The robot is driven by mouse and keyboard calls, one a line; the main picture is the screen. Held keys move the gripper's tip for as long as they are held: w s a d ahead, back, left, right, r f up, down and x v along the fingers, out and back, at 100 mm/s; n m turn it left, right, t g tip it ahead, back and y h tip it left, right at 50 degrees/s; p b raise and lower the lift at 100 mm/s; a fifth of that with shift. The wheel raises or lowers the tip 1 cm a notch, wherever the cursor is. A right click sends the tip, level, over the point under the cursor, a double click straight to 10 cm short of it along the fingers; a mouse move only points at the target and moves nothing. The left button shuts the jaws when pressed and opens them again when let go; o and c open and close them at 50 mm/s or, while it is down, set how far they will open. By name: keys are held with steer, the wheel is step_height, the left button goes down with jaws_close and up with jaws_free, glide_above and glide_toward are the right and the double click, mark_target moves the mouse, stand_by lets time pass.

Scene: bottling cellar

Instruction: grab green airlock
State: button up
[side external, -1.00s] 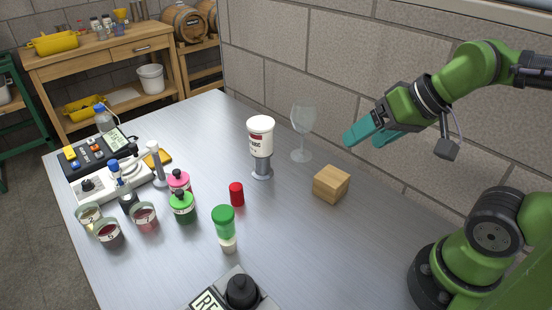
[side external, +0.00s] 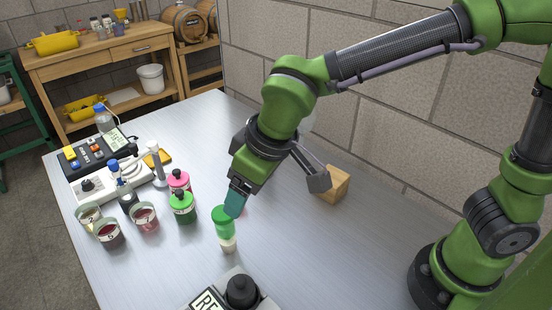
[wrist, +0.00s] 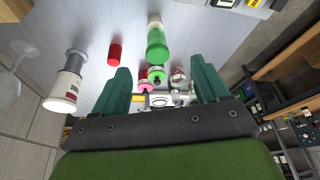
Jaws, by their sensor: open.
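The green airlock (side external: 223,220) is a green cylinder on a pale stopper, standing upright on the metal table. It also shows in the wrist view (wrist: 157,45), just beyond and roughly centred between the fingertips. My gripper (side external: 237,203) is open, with teal fingers tilted down beside the airlock's upper part in the side view. In the wrist view the two fingers (wrist: 161,72) are apart with nothing held between them. Whether a finger touches the airlock cannot be told.
A green-capped bottle (side external: 183,207) and a pink-capped bottle (side external: 179,181) stand left of the airlock. A red cylinder (wrist: 115,53) and a white-topped container (wrist: 66,88) are nearby. A scale (side external: 225,293) lies in front. A wooden block (side external: 340,185) stands right.

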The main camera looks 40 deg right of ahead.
mark_target(222, 223)
steer(key=x, duration=0.3)
steer(key=w+x, duration=0.1)
steer(key=x, duration=0.3)
steer(key=w+x, duration=0.1)
steer(key=x, duration=0.2)
steer(key=shift+r, duration=0.2)
steer(key=shift+t, duration=0.3)
steer(key=shift+x, duration=3.05)
steer(key=shift+w, duration=0.1)
steer(key=shift+r, duration=0.1)
steer(key=c, duration=1.1)
steer(key=shift+o, duration=0.2)
steer(key=shift+r, duration=0.1)
